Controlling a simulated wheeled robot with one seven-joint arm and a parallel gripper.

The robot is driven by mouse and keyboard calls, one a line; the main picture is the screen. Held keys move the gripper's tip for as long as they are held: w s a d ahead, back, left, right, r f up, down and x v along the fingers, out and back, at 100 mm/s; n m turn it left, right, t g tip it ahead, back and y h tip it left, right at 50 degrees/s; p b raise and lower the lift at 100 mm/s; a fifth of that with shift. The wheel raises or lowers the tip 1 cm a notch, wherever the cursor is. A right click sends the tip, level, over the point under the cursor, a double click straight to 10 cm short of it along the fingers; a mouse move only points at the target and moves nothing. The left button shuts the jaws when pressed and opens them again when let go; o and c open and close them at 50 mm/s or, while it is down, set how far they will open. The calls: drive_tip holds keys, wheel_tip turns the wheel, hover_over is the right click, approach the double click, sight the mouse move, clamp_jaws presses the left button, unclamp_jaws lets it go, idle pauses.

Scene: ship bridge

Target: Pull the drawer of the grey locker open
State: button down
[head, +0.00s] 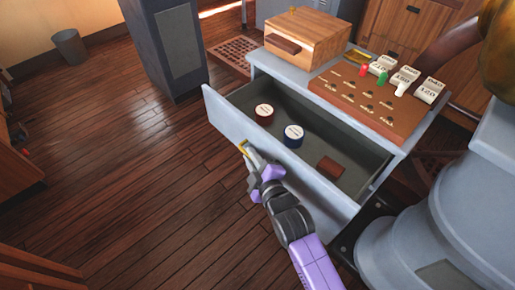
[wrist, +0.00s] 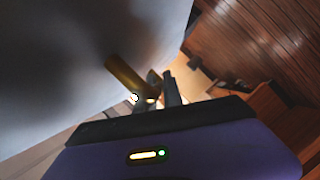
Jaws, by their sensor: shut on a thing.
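The grey locker (head: 262,68) stands right of centre in the head view. Its drawer (head: 225,117) is pulled well out, and the inside shows. In the wrist view the brass handle (wrist: 127,78) runs to the dark fingertips, beside the grey drawer front.
On the locker top are a wooden box (head: 308,38) and a brown board (head: 365,105) with labelled blocks and coloured pegs. A dark grey cabinet (head: 170,50) stands behind left. The wooden floor left of the drawer is clear. A bin (head: 69,46) is far left.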

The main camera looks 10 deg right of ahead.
drive_tip(key=shift+s+a+f, duration=0.1)
drive_tip(key=shift+s+a, duration=0.1)
drive_tip(key=c, duration=1.8)
unclamp_jaws()
drive_tip(key=shift+o, duration=0.2)
drive_tip(key=v, duration=0.7)
drive_tip(key=shift+s, duration=0.4)
